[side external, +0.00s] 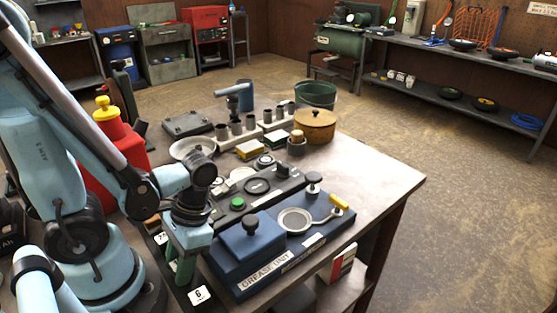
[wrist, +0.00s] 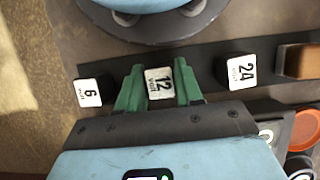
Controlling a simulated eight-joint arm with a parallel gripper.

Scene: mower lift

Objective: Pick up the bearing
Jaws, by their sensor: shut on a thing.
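My gripper (wrist: 160,74) is shut on a dark block with a white "12 VOLT" label (wrist: 159,84). The block sits between my two green fingers in the wrist view. In the side view my gripper (side external: 186,266) points down at the bench's near left edge, and the held block is hidden there. I cannot tell whether the block is lifted. No bearing can be made out for sure. A grey ring-shaped part (side external: 294,220) lies on the blue grease unit (side external: 251,245), to the right of my gripper. It is not in my gripper.
Blocks labelled 6 (wrist: 90,92) and 24 (wrist: 238,70) flank my fingers along a dark strip. A dark tray (side external: 258,186) with round parts lies behind the grease unit. A red bottle (side external: 116,150), brown pot (side external: 314,126) and green bucket (side external: 317,93) stand farther back.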

